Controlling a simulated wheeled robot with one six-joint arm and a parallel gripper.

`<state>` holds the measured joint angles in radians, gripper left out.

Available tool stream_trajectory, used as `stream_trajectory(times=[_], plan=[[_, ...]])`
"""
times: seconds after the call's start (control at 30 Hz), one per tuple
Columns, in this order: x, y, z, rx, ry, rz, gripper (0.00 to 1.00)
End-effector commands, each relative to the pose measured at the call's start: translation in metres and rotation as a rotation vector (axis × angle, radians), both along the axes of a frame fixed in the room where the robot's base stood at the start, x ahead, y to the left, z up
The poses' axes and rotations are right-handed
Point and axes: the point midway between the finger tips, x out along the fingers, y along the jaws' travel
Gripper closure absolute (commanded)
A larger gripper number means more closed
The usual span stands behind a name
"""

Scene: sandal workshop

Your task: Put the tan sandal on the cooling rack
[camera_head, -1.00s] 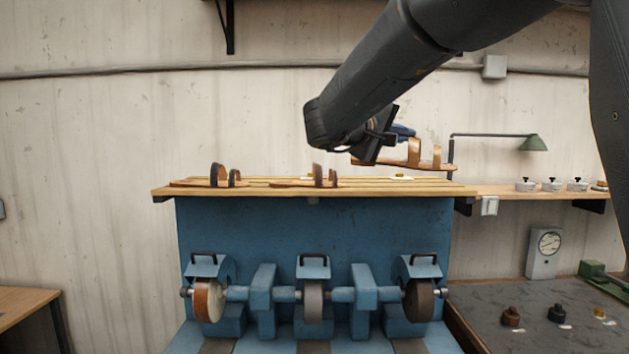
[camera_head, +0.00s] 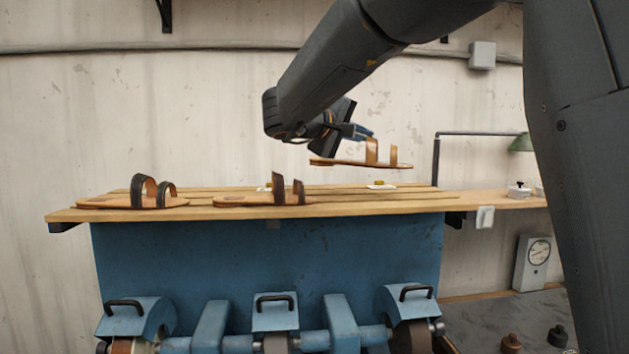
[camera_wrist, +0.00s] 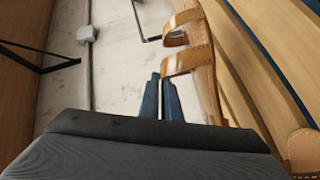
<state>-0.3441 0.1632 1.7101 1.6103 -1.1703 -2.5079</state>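The tan sandal (camera_head: 368,163) has a flat sole and two upright tan straps. It hangs level in the air above the right part of the slatted wooden rack (camera_head: 340,208). My gripper (camera_head: 358,132) has its blue fingers close together at the sandal's strap, and the sandal is held up by them. The wrist view shows the fingers (camera_wrist: 161,98) beside the strap of the tan sandal (camera_wrist: 202,66), with slats to the right. The fingertips' exact contact is partly hidden.
Two dark-strapped sandals, one far left (camera_head: 150,195) and one mid-rack (camera_head: 272,196), lie on the rack. A white card (camera_head: 381,187) with a yellow piece sits on the right part. A shelf with a lamp (camera_head: 520,143) is at right.

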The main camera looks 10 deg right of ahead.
Motion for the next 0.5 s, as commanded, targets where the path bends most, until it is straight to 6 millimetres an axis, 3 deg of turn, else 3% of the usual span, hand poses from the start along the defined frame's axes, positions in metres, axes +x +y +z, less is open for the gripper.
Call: stream_trajectory(times=[0.13, 0.5], plan=[[-0.001, 0.0, -0.026, -0.003, 0.003, 0.001, 1.0], [0.0, 0.001, -0.068, -0.003, 0.002, 0.002, 1.0]])
